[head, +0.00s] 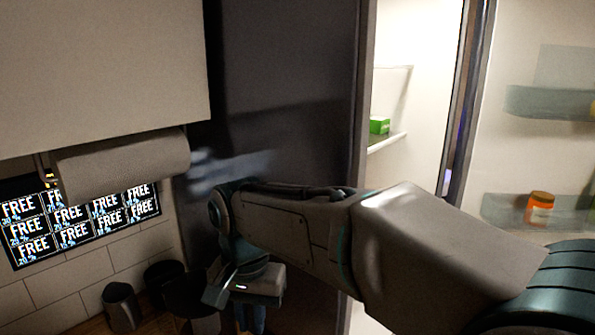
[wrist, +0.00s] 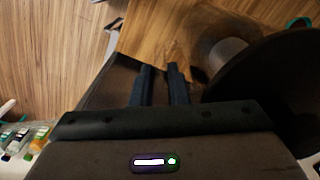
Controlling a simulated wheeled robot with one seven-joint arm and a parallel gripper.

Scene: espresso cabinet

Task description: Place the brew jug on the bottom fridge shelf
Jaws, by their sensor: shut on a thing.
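My gripper (wrist: 160,72) is seen in the wrist view with its two dark fingers close together, pointing down at a wooden surface. They are shut on what looks like the brew jug (wrist: 178,48), a clear, glassy shape at the fingertips that is hard to make out. In the head view my gripper (head: 250,318) is low at the left of the arm, near the counter, its tips at the bottom edge. The fridge (head: 410,70) stands open at the right. One fridge shelf (head: 388,143) shows. The bottom shelf is not visible behind my arm and below the frame.
A large dark round object (wrist: 265,75) is close right of the fingers. Dark cups (head: 122,308) stand on the counter. A dark panel (head: 285,90) separates counter and fridge. A green box (head: 379,125) sits on the fridge shelf, an orange jar (head: 539,208) in the door.

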